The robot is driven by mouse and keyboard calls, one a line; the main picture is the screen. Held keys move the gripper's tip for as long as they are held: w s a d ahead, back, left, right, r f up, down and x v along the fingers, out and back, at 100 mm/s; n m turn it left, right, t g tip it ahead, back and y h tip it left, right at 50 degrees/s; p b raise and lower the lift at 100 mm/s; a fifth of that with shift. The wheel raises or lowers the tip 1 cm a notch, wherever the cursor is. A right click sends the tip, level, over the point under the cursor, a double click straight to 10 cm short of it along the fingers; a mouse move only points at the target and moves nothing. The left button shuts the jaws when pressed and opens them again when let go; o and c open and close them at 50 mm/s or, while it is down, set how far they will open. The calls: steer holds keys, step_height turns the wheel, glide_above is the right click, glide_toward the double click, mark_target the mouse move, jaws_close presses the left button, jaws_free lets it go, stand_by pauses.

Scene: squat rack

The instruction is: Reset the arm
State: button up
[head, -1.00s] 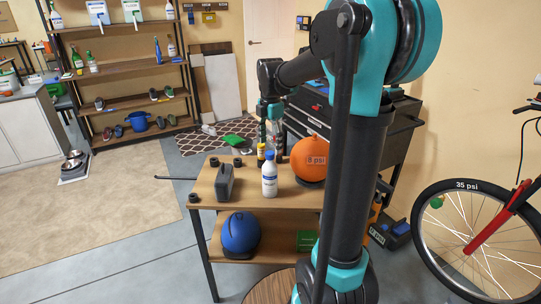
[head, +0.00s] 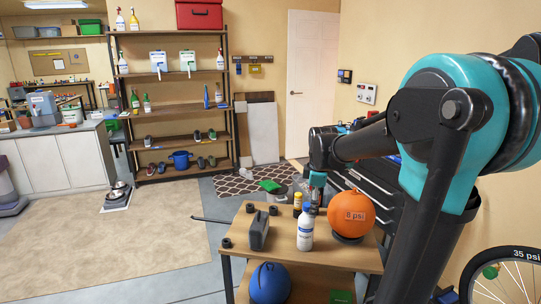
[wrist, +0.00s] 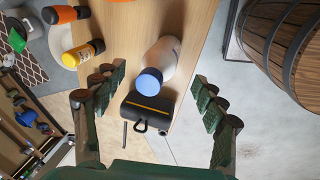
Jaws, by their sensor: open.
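My gripper (wrist: 165,110) is open in the wrist view, its green padded fingers wide apart with nothing held between them. It looks down over the wooden table (wrist: 198,25). Below it, apart from the fingers, are a white bottle with a blue cap (wrist: 165,62) and a dark case (wrist: 147,110). In the head view my arm reaches over the back of the table, and its end (head: 317,182) is small and partly hidden behind the items there. The white bottle (head: 305,230) and the dark case (head: 259,231) stand on the table top.
An orange ball marked 8 psi (head: 351,213) sits at the table's right. A blue ball (head: 270,284) is on the lower shelf. A black tool chest (head: 365,170) stands behind. A bicycle wheel (head: 510,280) is at lower right. A barrel (wrist: 285,40) shows in the wrist view.

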steer(key=s+d+f+m+t, duration=0.1)
steer(key=s+f+m, duration=0.5)
steer(key=s, duration=0.3)
steer(key=s+d+f+m+t, duration=0.1)
steer(key=s+f+m, duration=0.6)
steer(key=s+m, duration=0.2)
steer(key=shift+s+d+f, duration=0.3)
